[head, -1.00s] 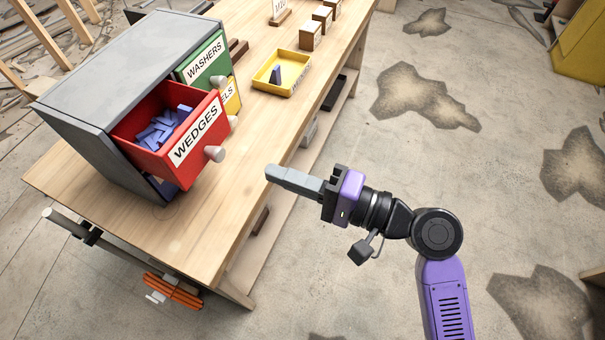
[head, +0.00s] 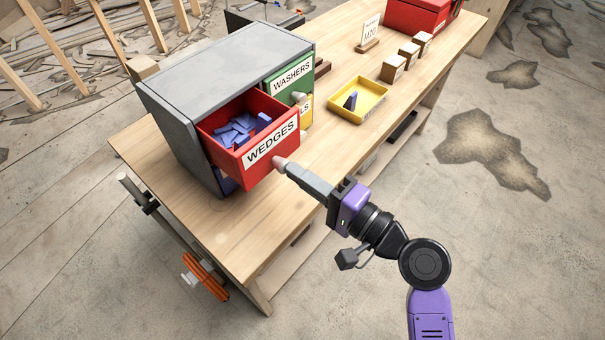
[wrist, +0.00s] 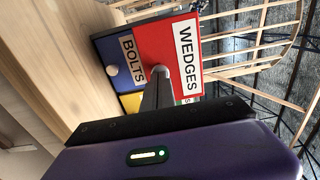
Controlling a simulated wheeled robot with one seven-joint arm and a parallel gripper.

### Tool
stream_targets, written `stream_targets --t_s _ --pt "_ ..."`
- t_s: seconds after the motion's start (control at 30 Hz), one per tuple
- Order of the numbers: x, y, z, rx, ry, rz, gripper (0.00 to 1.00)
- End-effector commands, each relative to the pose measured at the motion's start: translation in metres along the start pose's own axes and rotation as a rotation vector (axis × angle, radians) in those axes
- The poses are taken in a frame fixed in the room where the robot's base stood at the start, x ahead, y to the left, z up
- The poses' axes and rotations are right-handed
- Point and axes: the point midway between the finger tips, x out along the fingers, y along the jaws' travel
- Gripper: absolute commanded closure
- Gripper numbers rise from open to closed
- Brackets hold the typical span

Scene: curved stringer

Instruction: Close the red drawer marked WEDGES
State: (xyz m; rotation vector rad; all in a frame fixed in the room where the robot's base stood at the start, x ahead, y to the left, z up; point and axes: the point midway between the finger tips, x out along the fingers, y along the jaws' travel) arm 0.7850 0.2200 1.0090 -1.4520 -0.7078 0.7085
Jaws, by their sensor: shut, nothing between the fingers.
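The red drawer marked WEDGES (head: 262,150) stands pulled out of the grey cabinet (head: 225,60), with several blue wedges (head: 237,128) inside. Its label also faces me in the wrist view (wrist: 180,45). Its pale knob (head: 280,164) is on the front. My gripper (head: 290,172) is shut and empty, its fingertips right at the knob. In the wrist view the fingers (wrist: 157,92) overlap the knob; I cannot tell whether they touch it. The drawer's inner rear is hidden inside the cabinet.
A green WASHERS drawer (head: 289,77) and a yellow drawer (head: 305,110) sit beside it; a blue BOLTS drawer (wrist: 128,62) is below. A yellow tray (head: 345,112), small wooden boxes (head: 394,69) and a red box (head: 415,15) stand along the bench (head: 210,235).

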Motion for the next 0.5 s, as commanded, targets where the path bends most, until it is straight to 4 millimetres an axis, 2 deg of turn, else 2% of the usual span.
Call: stream_targets --t_s 0.13,0.3,0.4,0.5 --pt "0.026 -0.001 0.000 -0.001 -0.004 -0.002 1.00" --pt "0.071 0.000 0.001 -0.002 -0.004 -0.001 1.00" --pt "0.091 -0.001 0.001 -0.002 -0.004 -0.002 1.00" --pt "0.102 -0.001 0.000 -0.001 -0.001 -0.001 1.00"
